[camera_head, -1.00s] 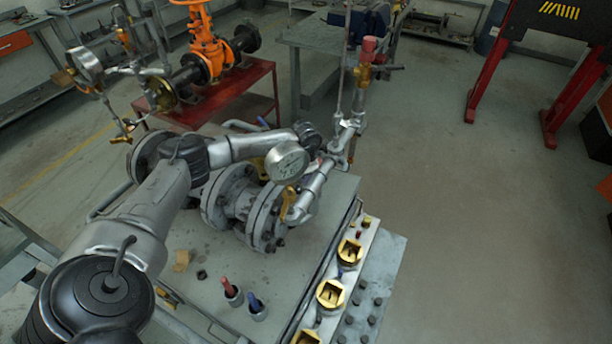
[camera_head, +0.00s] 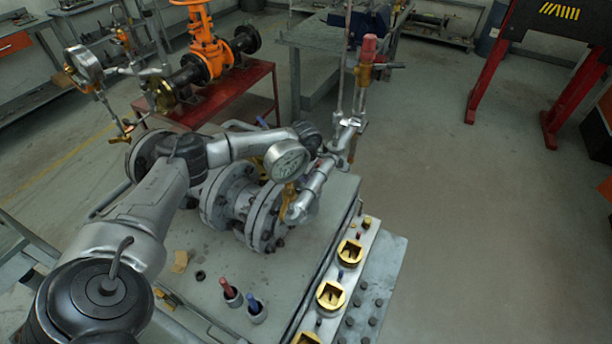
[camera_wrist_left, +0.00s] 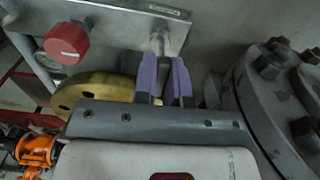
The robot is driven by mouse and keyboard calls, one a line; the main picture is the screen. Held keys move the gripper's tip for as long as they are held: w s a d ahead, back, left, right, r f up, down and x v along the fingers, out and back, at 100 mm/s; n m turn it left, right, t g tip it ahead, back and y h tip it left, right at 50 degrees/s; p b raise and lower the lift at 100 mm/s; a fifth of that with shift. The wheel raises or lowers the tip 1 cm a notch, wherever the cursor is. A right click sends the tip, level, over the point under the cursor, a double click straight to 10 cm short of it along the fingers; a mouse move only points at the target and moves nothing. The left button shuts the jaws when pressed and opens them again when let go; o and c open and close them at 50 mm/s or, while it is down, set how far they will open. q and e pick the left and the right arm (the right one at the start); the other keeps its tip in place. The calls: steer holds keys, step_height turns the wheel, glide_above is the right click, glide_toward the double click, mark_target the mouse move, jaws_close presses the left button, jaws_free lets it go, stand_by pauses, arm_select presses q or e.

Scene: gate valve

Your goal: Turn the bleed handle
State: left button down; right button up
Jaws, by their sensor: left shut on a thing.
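In the left wrist view my left gripper (camera_wrist_left: 164,82) has two purple-padded fingers close together. They are shut on a slim metal stem, apparently the bleed handle (camera_wrist_left: 159,42), which sticks out beside a grey metal plate. Most of the handle is hidden between the fingers. In the head view my left arm reaches over the grey flanged valve (camera_head: 243,208), but I cannot make out the fingertips or the handle there. A round pressure gauge (camera_head: 287,160) stands at the valve, close to the arm's far end. My right gripper is not in view.
In the wrist view a red knob (camera_wrist_left: 67,42) and brass disc (camera_wrist_left: 92,93) lie left of the fingers; a bolted flange (camera_wrist_left: 270,105) is close right. Brass sockets (camera_head: 331,295) line the bench edge. An orange valve (camera_head: 208,45) stands behind.

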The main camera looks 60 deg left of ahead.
arm_select(q)
steer(key=shift+m, duration=0.3)
steer(key=c, duration=1.2)
jaws_free()
